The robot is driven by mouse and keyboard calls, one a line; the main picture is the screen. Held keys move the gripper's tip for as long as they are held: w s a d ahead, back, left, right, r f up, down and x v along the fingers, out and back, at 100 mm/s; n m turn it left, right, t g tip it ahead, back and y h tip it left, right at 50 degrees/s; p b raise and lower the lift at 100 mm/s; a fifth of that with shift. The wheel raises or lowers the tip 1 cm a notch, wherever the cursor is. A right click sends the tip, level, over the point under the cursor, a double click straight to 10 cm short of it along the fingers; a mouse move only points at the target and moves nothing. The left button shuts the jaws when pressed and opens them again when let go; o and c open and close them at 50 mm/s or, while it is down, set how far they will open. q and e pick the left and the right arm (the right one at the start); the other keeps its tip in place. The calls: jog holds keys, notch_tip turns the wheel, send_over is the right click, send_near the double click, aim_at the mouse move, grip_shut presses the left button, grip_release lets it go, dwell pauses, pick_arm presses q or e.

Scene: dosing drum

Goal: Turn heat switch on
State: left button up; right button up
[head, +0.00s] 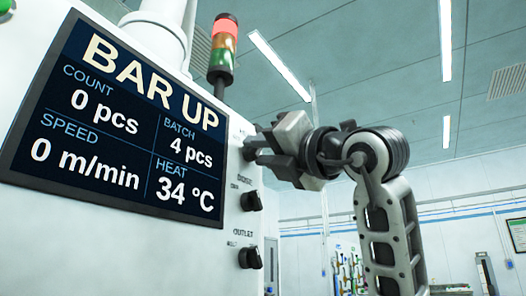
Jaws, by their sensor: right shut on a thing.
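The heat switch (249,151) is the top black knob in a column on the right edge of the white machine front. Its label is mostly covered; only a first letter like H shows. My right gripper (264,149) comes in from the right and is shut on this knob, its fingers hiding most of it. Which way the knob points cannot be told. The display (113,120) reads BAR UP, count 0 pcs, batch 4 pcs, speed 0 m/min and heat 34 °C. My left gripper is not in view.
Two more black knobs sit below: a middle one (251,201) and the outlet knob (250,258). A signal tower (222,50) with its red top bright stands behind the display. A green button (5,6) shows at the top left. Open room lies to the right.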

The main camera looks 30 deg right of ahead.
dwell(0.3)
jog(key=o, duration=1)
jog(key=shift+c, duration=0.2)
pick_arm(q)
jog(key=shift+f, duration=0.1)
pick_arm(e)
jog(key=shift+s, duration=0.1)
jog(key=shift+s+f, duration=0.15)
jog(key=shift+s, duration=0.1)
pick_arm(q)
jog(key=b, duration=0.2)
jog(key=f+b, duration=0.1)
jog(key=b, duration=0.1)
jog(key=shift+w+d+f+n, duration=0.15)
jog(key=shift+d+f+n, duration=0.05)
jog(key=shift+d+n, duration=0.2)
pick_arm(e)
jog(key=v, duration=1.5)
jog(key=shift+d, duration=0.15)
